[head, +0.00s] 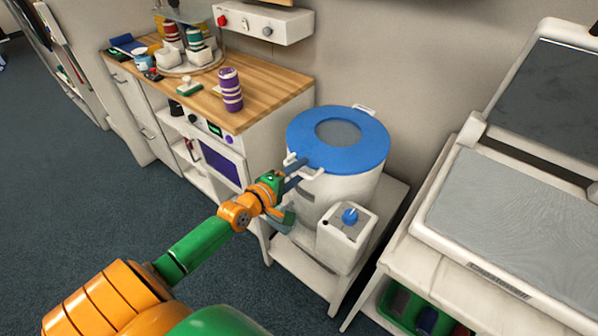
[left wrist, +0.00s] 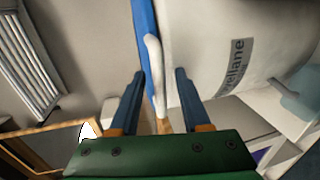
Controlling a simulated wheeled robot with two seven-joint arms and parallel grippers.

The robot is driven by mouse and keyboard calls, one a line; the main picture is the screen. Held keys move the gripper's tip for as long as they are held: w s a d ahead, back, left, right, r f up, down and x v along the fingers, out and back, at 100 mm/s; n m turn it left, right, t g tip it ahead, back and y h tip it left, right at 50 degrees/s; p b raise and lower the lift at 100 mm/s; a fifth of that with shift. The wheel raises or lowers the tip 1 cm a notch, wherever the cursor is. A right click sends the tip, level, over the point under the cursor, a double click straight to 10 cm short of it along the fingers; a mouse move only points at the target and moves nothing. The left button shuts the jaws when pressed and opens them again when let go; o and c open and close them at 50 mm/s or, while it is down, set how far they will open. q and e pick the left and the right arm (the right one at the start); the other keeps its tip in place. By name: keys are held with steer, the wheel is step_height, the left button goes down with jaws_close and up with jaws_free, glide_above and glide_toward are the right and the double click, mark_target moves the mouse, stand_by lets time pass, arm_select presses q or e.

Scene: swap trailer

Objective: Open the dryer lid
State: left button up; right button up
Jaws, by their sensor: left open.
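The dryer (head: 340,190) is a white drum on a low stand, and its round blue lid (head: 368,150) with a grey window is shut. A white handle (head: 305,174) sits on the lid's front-left rim. My left gripper (head: 294,176) is at this handle with its fingers open. In the left wrist view, the white handle (left wrist: 154,65) and the blue lid edge (left wrist: 144,20) lie between the two blue fingers (left wrist: 158,88). A gap shows on both sides of the handle. My right gripper is not in view.
A white box (head: 345,238) with a blue knob stands right before the drum. A wooden counter (head: 265,92) with a purple striped cup (head: 230,90) is at left. A large white machine (head: 500,230) stands at right. The wall is close behind the lid.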

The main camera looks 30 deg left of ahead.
arm_select(q)
steer(key=shift+s+r, duration=0.1)
steer(key=shift+s, duration=0.05)
steer(key=shift+c, duration=0.4)
jaws_close()
stand_by(0.8)
